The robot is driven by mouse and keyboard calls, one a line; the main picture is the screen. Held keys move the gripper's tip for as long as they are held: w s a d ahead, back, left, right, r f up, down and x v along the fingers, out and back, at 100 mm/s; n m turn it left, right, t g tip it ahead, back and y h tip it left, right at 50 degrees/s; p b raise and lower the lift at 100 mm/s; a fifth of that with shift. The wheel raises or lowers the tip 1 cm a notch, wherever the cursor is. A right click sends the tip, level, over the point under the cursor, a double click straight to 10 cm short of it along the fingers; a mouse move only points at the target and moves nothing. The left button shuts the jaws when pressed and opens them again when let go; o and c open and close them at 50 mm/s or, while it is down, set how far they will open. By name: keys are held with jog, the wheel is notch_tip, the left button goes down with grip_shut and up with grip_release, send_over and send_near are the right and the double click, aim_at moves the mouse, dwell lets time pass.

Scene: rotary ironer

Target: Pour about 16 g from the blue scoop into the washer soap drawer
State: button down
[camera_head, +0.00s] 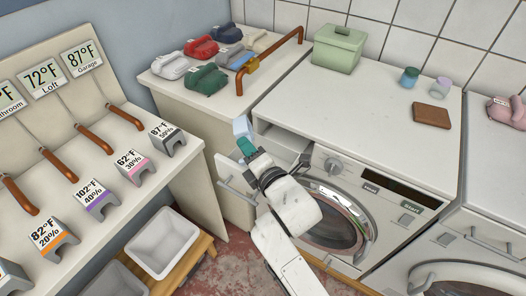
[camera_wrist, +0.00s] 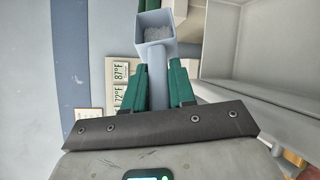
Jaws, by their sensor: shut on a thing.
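The light blue scoop (camera_head: 242,126) is in my gripper (camera_head: 247,147), beside the left end of the washer (camera_head: 337,218). In the wrist view, the green fingers of my gripper (camera_wrist: 160,76) are shut on the scoop's handle. The scoop's square cup (camera_wrist: 155,27) holds grey grainy matter. The pulled-out soap drawer (camera_head: 285,143) is at the washer's upper left, just right of the scoop and partly behind my arm. A pale open tray, seemingly this drawer, fills the right of the wrist view (camera_wrist: 262,98). I cannot tell whether the cup is over it.
A green lidded box (camera_head: 339,47), two small jars and a brown block (camera_head: 432,115) are on the washer top. Several coloured irons (camera_head: 206,80) and a copper rail (camera_head: 272,59) are on the back-left counter. A white bin (camera_head: 162,243) is at lower left.

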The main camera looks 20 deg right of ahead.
jog(key=shift+s+d+r+m+t+b, duration=0.1)
jog(key=shift+d+m+t+b, duration=0.05)
jog(key=shift+d+m+b, duration=0.25)
jog(key=shift+s+d+r+m+t+b, duration=0.1)
jog(key=shift+d+m+t+b, duration=0.05)
jog(key=shift+d+m+b, duration=0.25)
dwell(2.0)
jog(key=shift+d+r+m+t+y+b, duration=0.15)
jog(key=shift+m+t+b, duration=0.2)
jog(key=shift+m+b, duration=0.4)
jog(key=shift+d+r+m+t+y+b, duration=0.15)
jog(key=shift+m+t+b, duration=0.3)
jog(key=shift+m, duration=0.4)
dwell(3.6)
